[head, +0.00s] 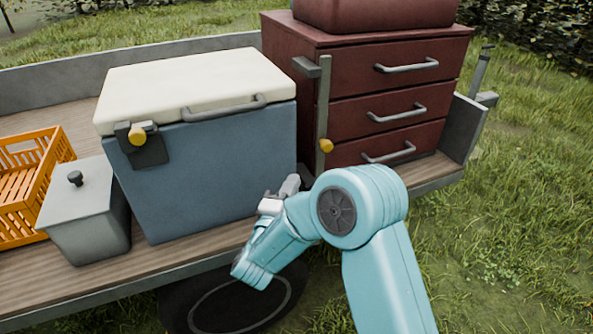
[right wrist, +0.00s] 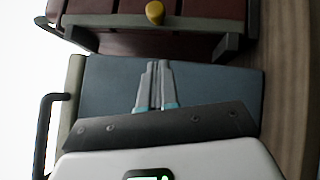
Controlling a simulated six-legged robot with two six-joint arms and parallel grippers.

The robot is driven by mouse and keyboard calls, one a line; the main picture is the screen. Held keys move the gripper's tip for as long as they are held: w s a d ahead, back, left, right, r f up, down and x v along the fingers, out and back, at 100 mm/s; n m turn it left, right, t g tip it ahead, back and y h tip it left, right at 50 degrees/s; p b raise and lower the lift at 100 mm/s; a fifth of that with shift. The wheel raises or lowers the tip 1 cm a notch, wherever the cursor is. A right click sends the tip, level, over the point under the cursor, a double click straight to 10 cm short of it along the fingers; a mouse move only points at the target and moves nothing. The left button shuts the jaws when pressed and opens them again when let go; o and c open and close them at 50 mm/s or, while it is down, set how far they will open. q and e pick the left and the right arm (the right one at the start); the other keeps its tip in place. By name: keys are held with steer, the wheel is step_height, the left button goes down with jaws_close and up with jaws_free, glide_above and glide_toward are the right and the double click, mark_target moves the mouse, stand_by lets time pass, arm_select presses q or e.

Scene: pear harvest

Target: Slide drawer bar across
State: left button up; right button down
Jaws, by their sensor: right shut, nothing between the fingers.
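The dark red drawer cabinet (head: 395,110) stands on the wagon bed in the head view, its three drawers closed. A grey upright drawer bar (head: 323,100) stands at the left edge of its front, with a yellow knob (head: 326,146) low on it. The knob also shows at the top of the right wrist view (right wrist: 155,12). My right gripper (head: 291,184) is shut and empty, below and left of the knob, apart from it. Its fingers (right wrist: 154,66) show against the blue cooler side in the right wrist view. My left gripper is not in view.
A blue cooler (head: 215,165) with a cream lid and yellow-knobbed latch stands left of the cabinet, close beside the bar. A grey lidded bin (head: 90,225) and orange crate (head: 17,190) stand farther left. Grass lies open to the right.

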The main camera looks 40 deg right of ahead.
steer(key=shift+v, duration=1.75)
